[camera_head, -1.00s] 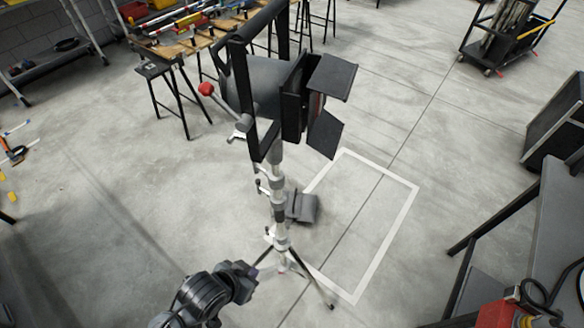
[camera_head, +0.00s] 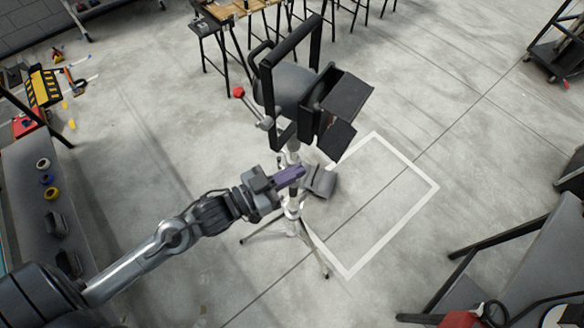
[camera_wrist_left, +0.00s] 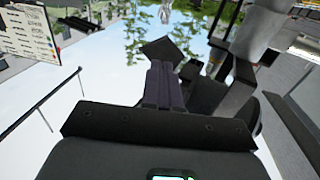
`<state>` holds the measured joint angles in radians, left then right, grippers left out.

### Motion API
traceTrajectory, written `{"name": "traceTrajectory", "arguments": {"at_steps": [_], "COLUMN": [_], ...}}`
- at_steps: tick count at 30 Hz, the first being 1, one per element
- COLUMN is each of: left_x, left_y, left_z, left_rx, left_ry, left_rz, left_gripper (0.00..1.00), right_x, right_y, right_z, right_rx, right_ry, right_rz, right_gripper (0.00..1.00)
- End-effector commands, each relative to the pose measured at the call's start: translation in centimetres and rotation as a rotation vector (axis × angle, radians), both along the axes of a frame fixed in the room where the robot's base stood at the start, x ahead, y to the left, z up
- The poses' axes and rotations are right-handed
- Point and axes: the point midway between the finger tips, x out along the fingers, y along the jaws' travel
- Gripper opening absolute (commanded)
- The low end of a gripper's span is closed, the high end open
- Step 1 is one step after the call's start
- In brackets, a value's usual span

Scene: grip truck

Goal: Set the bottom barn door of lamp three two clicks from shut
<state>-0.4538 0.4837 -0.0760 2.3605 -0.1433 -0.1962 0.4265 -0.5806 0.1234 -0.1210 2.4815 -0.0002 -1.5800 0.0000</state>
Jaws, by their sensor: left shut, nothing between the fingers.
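One black lamp (camera_head: 290,88) in a yoke stands on a silver stand (camera_head: 293,205) in the head view; I see no readable number on it. Its upper barn door (camera_head: 347,95) juts out to the right, and its lower barn door (camera_head: 337,138) hangs angled below, apart from it. My left gripper (camera_head: 300,172) is shut and empty, its purple-grey fingers below the lamp and left of the lower door, overlapping the stand in the picture. In the left wrist view the shut fingers (camera_wrist_left: 164,86) point toward dark plates I cannot tell apart. My right gripper is out of view.
A dark sandbag (camera_head: 320,183) sits at the stand. A white taped outline (camera_head: 405,235) marks the floor right of it. A workbench (camera_head: 235,10) is behind, a grey bench (camera_head: 40,190) at left, and a dark table (camera_head: 530,255) at lower right.

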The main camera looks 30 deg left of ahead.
Motion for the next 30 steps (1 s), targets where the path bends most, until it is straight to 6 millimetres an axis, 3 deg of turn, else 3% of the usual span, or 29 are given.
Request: {"name": "traceTrajectory", "arguments": {"at_steps": [15, 30], "left_x": [4.4, 7.6], "left_y": [-2.2, -3.7], "left_z": [-0.1, 0.0], "left_rx": [-0.002, -0.001], "left_ry": [-0.004, 0.0], "left_rz": [0.001, 0.001], "left_gripper": [0.0, 0.0], "right_x": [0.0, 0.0], "right_y": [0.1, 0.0], "right_z": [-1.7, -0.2], "right_rx": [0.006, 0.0], "right_ry": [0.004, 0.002], "right_rz": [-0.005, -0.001], "right_gripper": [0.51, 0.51]}}
